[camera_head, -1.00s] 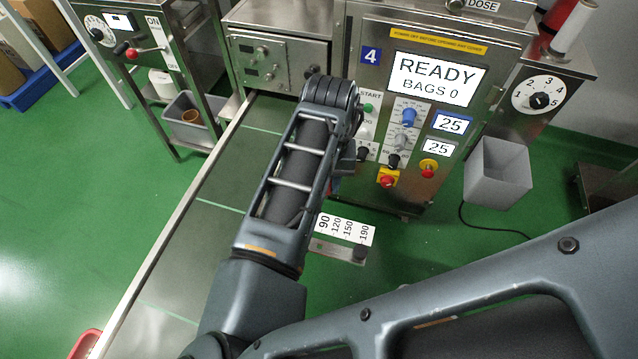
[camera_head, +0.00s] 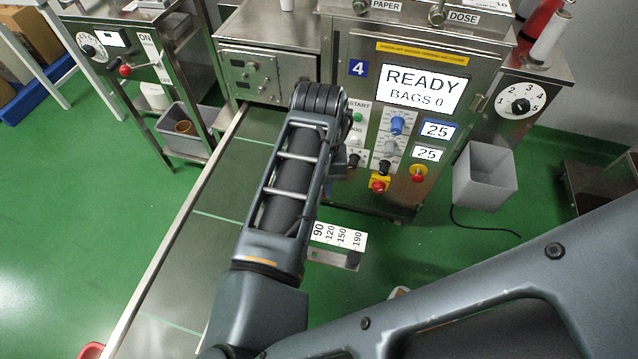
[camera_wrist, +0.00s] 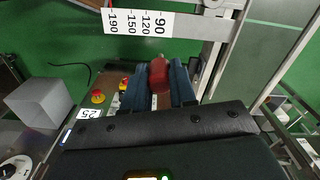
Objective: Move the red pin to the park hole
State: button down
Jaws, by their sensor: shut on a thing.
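The red pin (camera_wrist: 158,76) is held between the two dark blue fingers of my gripper (camera_wrist: 157,84) in the wrist view. It is clear of the scale plate. The scale plate, labelled 90, 120, 150 and 190, lies beyond the fingers in the wrist view (camera_wrist: 137,22) and beside my arm in the head view (camera_head: 338,236). I cannot make out the park hole in either view. In the head view my arm hides the gripper and the pin.
The packing machine (camera_head: 385,55) reads READY, BAGS 0. Its emergency stop (camera_head: 378,185) and knobs face my arm. A grey bin (camera_head: 485,178) stands to the right. A long metal-edged conveyor (camera_head: 215,235) runs along the left of my arm.

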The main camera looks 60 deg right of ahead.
jog(key=shift+r, duration=1.8)
